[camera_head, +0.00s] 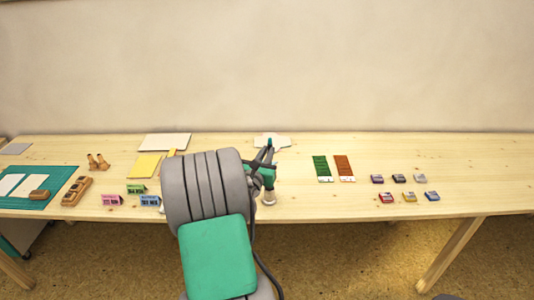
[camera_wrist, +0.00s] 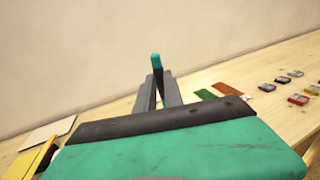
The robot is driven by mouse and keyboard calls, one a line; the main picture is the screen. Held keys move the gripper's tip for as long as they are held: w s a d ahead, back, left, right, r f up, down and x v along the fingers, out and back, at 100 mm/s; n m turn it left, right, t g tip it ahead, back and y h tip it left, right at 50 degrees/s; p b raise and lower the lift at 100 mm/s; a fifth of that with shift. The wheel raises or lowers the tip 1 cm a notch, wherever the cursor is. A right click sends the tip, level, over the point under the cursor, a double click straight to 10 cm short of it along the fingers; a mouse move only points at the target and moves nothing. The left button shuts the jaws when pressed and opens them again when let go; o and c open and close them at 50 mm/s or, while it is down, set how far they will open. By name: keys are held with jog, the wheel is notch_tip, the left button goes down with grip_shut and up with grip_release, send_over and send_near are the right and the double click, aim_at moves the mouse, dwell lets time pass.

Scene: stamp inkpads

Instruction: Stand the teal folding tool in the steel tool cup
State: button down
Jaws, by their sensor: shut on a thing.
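My gripper (camera_head: 266,160) is over the middle of the table, shut on the teal folding tool (camera_head: 270,142). In the wrist view the tool's teal end (camera_wrist: 155,60) sticks up above the grey fingers (camera_wrist: 160,88). The rest of the tool is hidden by the fingers and the gripper body. I cannot tell whether the tool's lower end is inside the cup.
Green strips (camera_head: 321,168) and brown strips (camera_head: 343,168) lie right of my gripper. Several small inkpads (camera_head: 386,197) sit farther right. Colored tent cards (camera_head: 111,199), wooden stamps and a teal cutting mat (camera_head: 62,178) are at left. White paper (camera_head: 272,139) lies behind my gripper.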

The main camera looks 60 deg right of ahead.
jog(key=shift+r+p, duration=0.2)
jog(key=shift+p, duration=0.2)
notch_tip(320, 180, down, 11)
jog(key=b, duration=0.7)
jog(key=shift+a+f+t+b, duration=0.15)
jog(key=shift+t+b, duration=0.15)
jog(key=shift+b, duration=0.05)
jog(key=c, duration=1.4)
grip_release()
jog(key=shift+a, duration=0.1)
